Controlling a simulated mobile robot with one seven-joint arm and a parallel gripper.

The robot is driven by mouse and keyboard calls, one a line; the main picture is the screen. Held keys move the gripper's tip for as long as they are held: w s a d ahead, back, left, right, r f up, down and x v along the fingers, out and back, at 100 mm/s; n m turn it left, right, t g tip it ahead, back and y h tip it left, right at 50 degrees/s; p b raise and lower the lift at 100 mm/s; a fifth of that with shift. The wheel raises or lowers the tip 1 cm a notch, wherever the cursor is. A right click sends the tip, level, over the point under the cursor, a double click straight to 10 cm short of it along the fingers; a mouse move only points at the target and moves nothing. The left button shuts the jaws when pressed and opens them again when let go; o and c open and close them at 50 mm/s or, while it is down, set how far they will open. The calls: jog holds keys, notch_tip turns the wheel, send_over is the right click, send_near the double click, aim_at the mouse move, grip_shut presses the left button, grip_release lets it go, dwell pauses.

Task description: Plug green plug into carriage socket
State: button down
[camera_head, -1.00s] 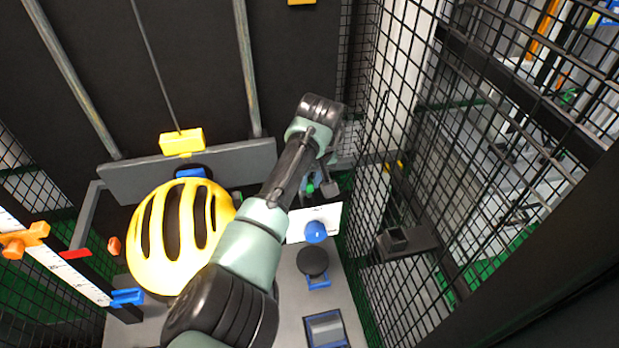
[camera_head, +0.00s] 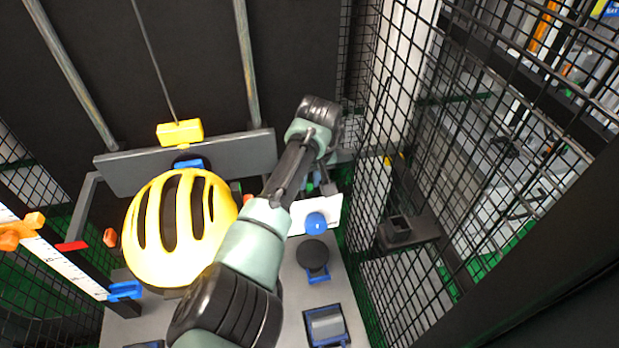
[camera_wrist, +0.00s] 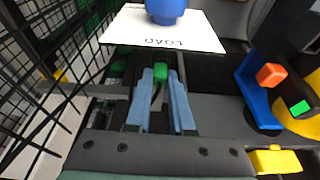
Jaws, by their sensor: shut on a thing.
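In the wrist view, my gripper (camera_wrist: 160,78) has its two blue fingers closed on a small green plug (camera_wrist: 161,69), with a dark cable behind it. In the head view, the gripper (camera_head: 320,183) is small and partly hidden behind my arm, right of the carriage. The carriage (camera_head: 235,155) is a grey cross plate between two rails, with a yellow block (camera_head: 180,132) on top and a yellow helmet (camera_head: 150,250) in front. A green square (camera_wrist: 301,107) shows on a dark part at the wrist view's right; whether it is the socket I cannot tell. The plug is apart from it.
A white LOAD card (camera_wrist: 165,30) with a blue knob (camera_head: 316,223) lies near the gripper. An orange block (camera_wrist: 270,75) sits by a blue bracket (camera_wrist: 255,95). Black mesh fencing (camera_head: 390,150) stands close on the right. A black disc (camera_head: 312,254) is on the grey base.

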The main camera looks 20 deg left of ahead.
jog(key=shift+f, duration=0.2)
dwell(0.4)
jog(key=c, duration=0.7)
grip_release()
jog(key=shift+r, duration=0.15)
jog(key=v, duration=1.2)
jog(key=shift+s+r+b, duration=0.15)
jog(key=shift+r+b, duration=0.2)
jog(key=shift+d+f, duration=0.1)
